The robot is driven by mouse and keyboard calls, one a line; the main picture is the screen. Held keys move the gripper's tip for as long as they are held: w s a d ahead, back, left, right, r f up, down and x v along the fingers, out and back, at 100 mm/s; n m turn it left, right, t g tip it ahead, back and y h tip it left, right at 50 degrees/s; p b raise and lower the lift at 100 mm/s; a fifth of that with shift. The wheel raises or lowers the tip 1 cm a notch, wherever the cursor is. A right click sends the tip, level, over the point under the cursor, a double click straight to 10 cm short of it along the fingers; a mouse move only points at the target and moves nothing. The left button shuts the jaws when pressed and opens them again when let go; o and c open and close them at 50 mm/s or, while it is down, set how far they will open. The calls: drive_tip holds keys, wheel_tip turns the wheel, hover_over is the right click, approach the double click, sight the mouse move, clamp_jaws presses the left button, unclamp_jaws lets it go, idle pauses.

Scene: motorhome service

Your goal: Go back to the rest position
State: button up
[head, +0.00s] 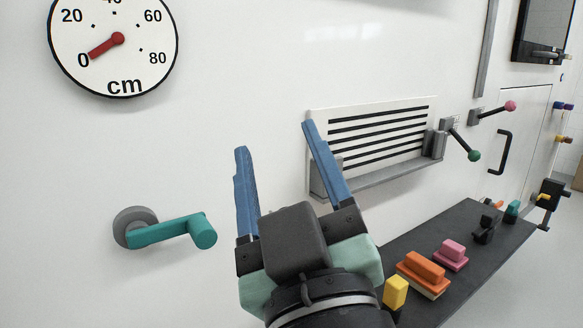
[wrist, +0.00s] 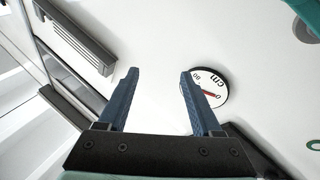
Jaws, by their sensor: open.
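My gripper (head: 275,138) is in the middle of the head view, with its two blue fingers apart and nothing between them. It is raised in front of the white wall, between the teal crank handle (head: 172,231) on the left and the slotted vent (head: 380,135) on the right. In the wrist view my gripper (wrist: 158,74) also shows open and empty. The right finger there partly overlaps the round cm gauge (wrist: 207,88). In the head view the gauge (head: 113,45) has its red pointer near 0.
A dark shelf (head: 440,235) at the lower right bears a yellow block (head: 396,292), an orange block (head: 424,268) and a pink block (head: 452,250). Levers with a green knob (head: 474,155) and a pink knob (head: 510,106) stick out from the wall. A black door handle (head: 500,152) is further right.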

drive_tip(key=s+r+m+t+h+p, duration=0.2)
drive_tip(key=r+p, duration=0.6)
drive_tip(key=r, duration=0.6)
drive_tip(key=s+d+r+m+t+h+p, duration=0.1)
drive_tip(key=s+r+m+t+h+p, duration=0.2)
drive_tip(key=r, duration=1)
drive_tip(key=m+p, duration=0.2)
drive_tip(key=p, duration=0.3)
drive_tip(key=shift+s+r+t, duration=0.2)
drive_tip(key=shift+r+t, duration=0.1)
drive_tip(key=shift+r, duration=0.1)
